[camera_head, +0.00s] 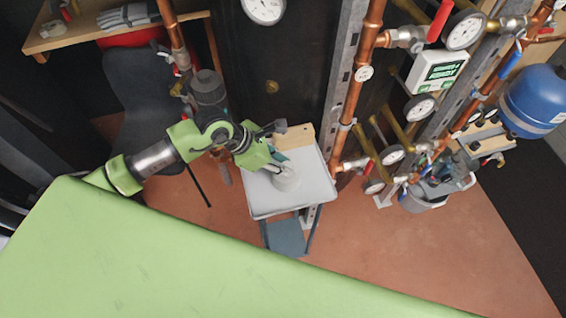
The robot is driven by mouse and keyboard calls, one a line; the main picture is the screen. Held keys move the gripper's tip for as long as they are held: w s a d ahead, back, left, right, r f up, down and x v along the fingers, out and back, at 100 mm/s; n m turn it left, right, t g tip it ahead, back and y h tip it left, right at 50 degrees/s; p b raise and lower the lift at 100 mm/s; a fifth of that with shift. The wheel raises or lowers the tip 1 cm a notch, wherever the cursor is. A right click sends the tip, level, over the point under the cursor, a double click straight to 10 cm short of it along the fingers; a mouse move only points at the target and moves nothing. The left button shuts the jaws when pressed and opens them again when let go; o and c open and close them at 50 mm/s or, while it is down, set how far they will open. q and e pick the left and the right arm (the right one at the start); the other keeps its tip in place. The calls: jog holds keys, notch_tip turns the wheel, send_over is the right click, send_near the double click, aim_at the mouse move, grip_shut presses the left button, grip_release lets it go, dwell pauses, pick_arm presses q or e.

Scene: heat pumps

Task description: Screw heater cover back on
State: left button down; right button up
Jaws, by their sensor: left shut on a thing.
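My left gripper (276,143) reaches in from the left over a light grey tray-like top (315,198). Its dark fingers are on either side of the left end of a tan, flat-sided block (296,137), and it appears shut on it. A whitish round piece (287,180) sits on the tray top just below the gripper. A small teal item, partly hidden, lies between the gripper and the round piece. I cannot make out a heater cover or screws for certain. My right gripper is not in view.
Copper pipes (352,80) with gauges and valves rise right of the tray. A dark panel (285,60) stands behind it. A bucket of tools (420,200) and a blue tank (535,100) are at the right. A wooden shelf (90,28) is at top left. Reddish floor is open at lower right.

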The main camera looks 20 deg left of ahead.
pick_arm(q)
jog(key=shift+r+p, duration=1.65)
jog(key=shift+r, duration=1.25)
